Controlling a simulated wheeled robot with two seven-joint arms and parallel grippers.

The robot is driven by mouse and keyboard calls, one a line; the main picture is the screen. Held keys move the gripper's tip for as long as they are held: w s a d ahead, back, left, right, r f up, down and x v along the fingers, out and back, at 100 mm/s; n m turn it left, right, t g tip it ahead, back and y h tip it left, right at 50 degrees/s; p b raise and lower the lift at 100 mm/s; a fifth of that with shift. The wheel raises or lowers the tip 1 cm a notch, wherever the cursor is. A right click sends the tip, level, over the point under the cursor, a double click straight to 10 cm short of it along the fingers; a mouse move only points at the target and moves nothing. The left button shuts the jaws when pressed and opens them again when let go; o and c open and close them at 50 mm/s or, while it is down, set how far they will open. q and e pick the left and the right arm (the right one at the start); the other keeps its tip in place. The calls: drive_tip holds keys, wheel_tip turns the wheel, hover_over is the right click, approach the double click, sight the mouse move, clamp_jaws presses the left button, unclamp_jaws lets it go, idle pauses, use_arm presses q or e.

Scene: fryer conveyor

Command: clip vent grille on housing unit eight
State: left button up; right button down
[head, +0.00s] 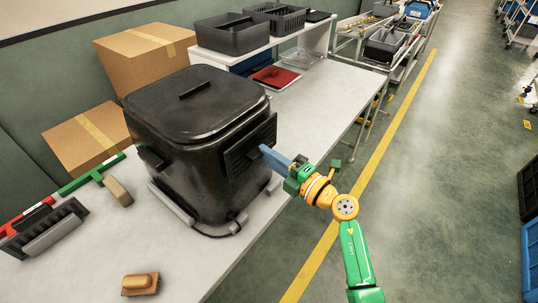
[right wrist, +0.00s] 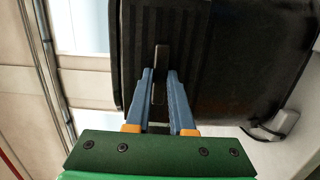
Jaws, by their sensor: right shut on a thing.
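The black housing unit (head: 185,130), a fryer-like box with a lid, stands on the grey bench. The dark ribbed vent grille (head: 245,150) is up against its right side face; whether its clips are engaged cannot be told. My right gripper (head: 264,150) reaches in from the right, its blue fingers shut on the grille's tab. In the right wrist view the fingers (right wrist: 160,75) straddle the dark upright tab, with the ribbed grille (right wrist: 183,30) behind it and the housing (right wrist: 255,60) to the right. My left gripper is not in view.
On the bench (head: 325,100) lie a brown brush-like block (head: 140,284), a green-handled tool (head: 90,175) and a black tray (head: 45,230) at the left. Cardboard boxes (head: 145,55) stand behind. A shelf with dark bins (head: 232,35) stands at the back.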

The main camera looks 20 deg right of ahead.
drive_tip(key=shift+w+a+r, duration=0.1)
drive_tip(key=shift+w+a, duration=0.2)
drive_tip(key=shift+w, duration=0.15)
idle(1.0)
drive_tip(key=shift+w+a, duration=0.1)
drive_tip(key=shift+w+a, duration=0.1)
drive_tip(key=c, duration=0.7)
unclamp_jaws()
drive_tip(key=p+v, duration=0.2)
drive_tip(key=v, duration=0.5)
drive_tip(key=shift+w+d, duration=0.2)
drive_tip(key=shift+d, duration=0.2)
